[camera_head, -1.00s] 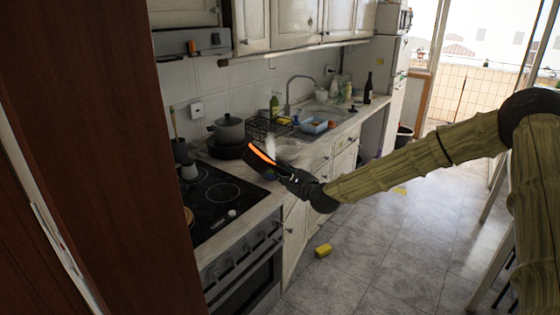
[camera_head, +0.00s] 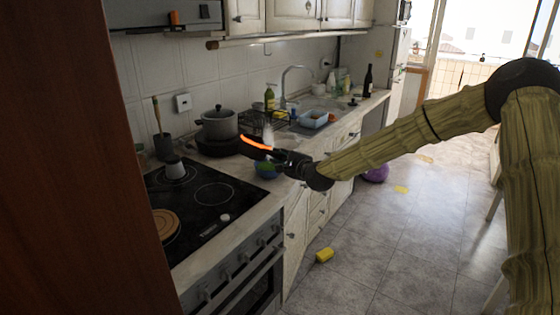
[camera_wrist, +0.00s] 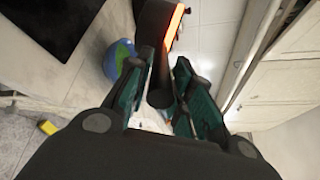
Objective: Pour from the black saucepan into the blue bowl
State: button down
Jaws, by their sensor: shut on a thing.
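My gripper (camera_head: 281,158) is shut on the handle of the black saucepan (camera_head: 250,150), which has a bright orange band along its edge. The saucepan is held in the air above the counter's front edge. In the wrist view, the dark handle lies between the fingers (camera_wrist: 160,85) and the saucepan (camera_wrist: 154,24) is at the top. The blue bowl (camera_head: 267,171) stands on the counter just below the saucepan and is partly hidden by it. The bowl (camera_wrist: 116,58) also shows in the wrist view, with green on it, left of the saucepan. The saucepan's inside is hidden.
A grey lidded pot (camera_head: 219,125) stands behind the saucepan. The black hob (camera_head: 205,195) is on the left, with a moka pot (camera_head: 175,168). A dish rack (camera_head: 265,120) and a light blue basin (camera_head: 314,120) are farther back. A yellow sponge (camera_head: 324,255) lies on the floor.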

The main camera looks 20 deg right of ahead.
jog(key=shift+s+r+n+p, duration=0.25)
jog(key=shift+r+n+p, duration=0.15)
jog(key=shift+r+p, duration=0.15)
jog(key=shift+a+n+h+p, duration=0.3)
jog(key=shift+n+p, duration=0.15)
jog(key=shift+n, duration=0.25)
jog(key=shift+a+r+n+t+h+p, duration=0.15)
jog(key=shift+n+p, duration=0.1)
jog(key=shift+n, duration=0.35)
jog(key=shift+r+n+t+h+p, duration=0.1)
jog(key=shift+n+t+h+p, duration=0.1)
jog(key=shift+n, duration=0.4)
